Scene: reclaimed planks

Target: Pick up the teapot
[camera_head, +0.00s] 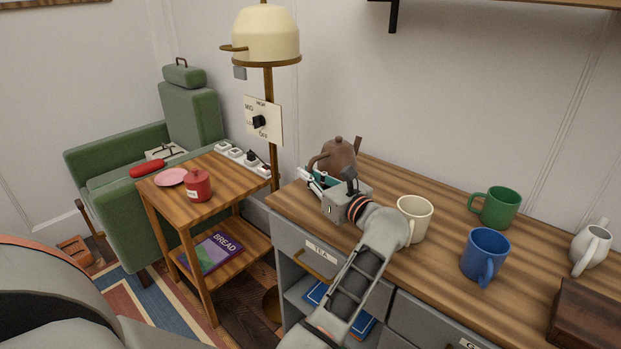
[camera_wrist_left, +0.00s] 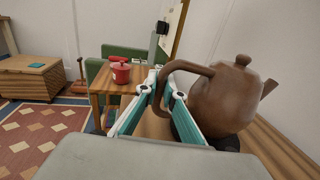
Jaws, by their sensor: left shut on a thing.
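The brown teapot (camera_head: 340,155) is at the back left of the wooden counter, upright, with its spout to the right. It also shows large in the left wrist view (camera_wrist_left: 228,98), with its curved handle on the left side. My left gripper (camera_head: 310,178) is in front of the teapot at its handle side. In the left wrist view my left gripper (camera_wrist_left: 161,92) is shut on the handle, whose lower part passes between the fingertips. My gripper and wrist hide the teapot's lower part in the head view, so I cannot tell whether its base touches the counter.
A cream mug (camera_head: 414,217), a green mug (camera_head: 498,207), a blue mug (camera_head: 485,254) and a white jug (camera_head: 591,247) stand further right. A lamp (camera_head: 267,40) rises behind the counter's left end. A side table (camera_head: 172,200) holds a red pot (camera_head: 198,186).

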